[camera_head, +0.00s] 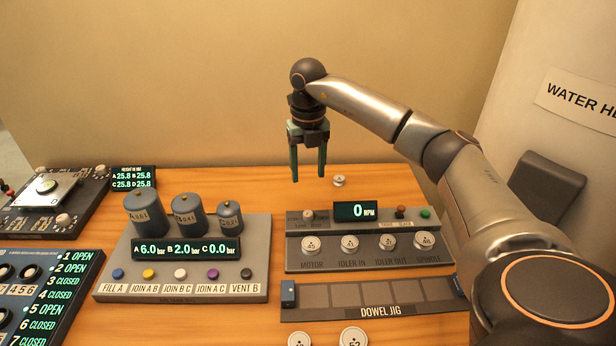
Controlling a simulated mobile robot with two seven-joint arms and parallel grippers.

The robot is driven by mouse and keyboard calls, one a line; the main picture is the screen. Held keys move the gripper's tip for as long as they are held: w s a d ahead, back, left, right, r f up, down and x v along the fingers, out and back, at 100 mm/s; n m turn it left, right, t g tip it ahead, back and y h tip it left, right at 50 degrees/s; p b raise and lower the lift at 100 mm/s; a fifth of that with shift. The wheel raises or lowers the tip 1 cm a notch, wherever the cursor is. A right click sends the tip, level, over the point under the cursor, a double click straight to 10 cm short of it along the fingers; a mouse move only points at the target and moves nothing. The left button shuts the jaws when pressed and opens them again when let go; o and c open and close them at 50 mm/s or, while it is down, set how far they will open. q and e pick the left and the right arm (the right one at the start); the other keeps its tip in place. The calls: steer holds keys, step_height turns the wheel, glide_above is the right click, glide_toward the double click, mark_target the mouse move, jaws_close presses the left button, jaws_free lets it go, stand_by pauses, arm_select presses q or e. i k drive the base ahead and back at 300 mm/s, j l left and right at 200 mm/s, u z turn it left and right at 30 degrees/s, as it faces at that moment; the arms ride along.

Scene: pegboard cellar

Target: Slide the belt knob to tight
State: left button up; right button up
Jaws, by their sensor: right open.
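A grey belt-drive panel (370,254) sits right of the middle of the table, with a display reading 0 RPM (362,211). A small pale knob (308,214) is at its upper left, over small lettering too blurred to read; I take it for the belt knob, but cannot tell which end is tight. My right gripper (308,176) hangs above and behind that panel, fingers down, open and empty, apart from the knob. My left gripper is out of view.
Round pulleys marked motor, idler and spindle (350,243) line the panel's front. A dowel jig (376,296) lies before it. A tank panel (182,265) with cylinders stands to the left. A small metal piece (339,181) lies behind the panel. A white water heater (575,60) stands at right.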

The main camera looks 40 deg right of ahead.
mark_target(402, 209)
steer(key=k+j, duration=0.75)
steer(key=j, duration=0.2)
